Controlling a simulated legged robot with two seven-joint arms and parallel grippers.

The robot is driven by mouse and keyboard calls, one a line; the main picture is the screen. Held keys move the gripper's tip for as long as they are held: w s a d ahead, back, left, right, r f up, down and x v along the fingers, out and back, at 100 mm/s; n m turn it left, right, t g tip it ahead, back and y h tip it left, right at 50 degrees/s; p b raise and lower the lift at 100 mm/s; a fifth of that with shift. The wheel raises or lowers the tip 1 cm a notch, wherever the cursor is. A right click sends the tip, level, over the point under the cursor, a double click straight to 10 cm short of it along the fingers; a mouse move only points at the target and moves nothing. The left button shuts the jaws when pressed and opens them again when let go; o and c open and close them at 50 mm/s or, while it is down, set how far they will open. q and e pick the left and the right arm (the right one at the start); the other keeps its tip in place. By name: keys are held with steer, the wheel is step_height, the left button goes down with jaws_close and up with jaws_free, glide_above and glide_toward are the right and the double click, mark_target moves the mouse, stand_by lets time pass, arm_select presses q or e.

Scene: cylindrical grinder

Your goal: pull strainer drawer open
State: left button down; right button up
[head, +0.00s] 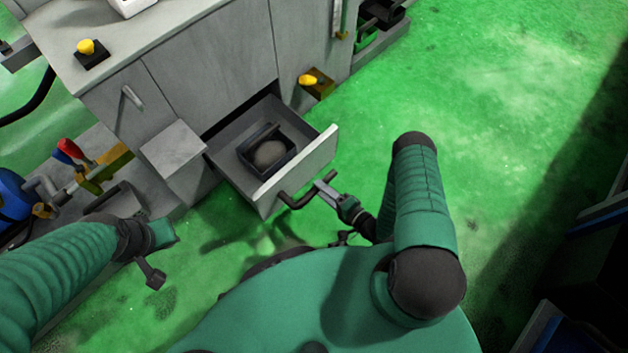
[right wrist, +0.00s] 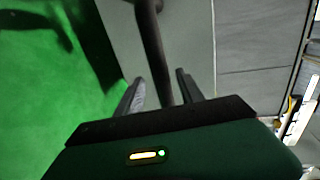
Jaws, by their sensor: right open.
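The strainer drawer (head: 226,150) of the grey machine is pulled out, with a dark square strainer box (head: 287,158) inside it. A dark bar handle (head: 290,201) is on the drawer's front panel (head: 312,162). My right gripper (head: 324,186) is at this handle. In the right wrist view the handle bar (right wrist: 156,50) runs between the two spread fingers (right wrist: 160,90), which are open around it. My left gripper (head: 158,254) hangs to the left of the drawer, apart from it; its fingers are not clear enough to judge.
The grey machine cabinet (head: 205,75) stands behind the drawer. A grey box-like ledge (head: 173,147) juts out left of the drawer. A yellow knob (head: 308,80) sits at right. Valves and a blue tank (head: 12,192) are at far left. Green floor (head: 500,110) is free at right.

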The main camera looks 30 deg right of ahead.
steer(key=p+v, duration=0.3)
steer(key=v, duration=0.8)
steer(key=shift+s, duration=0.35)
steer(key=shift+d, duration=0.1)
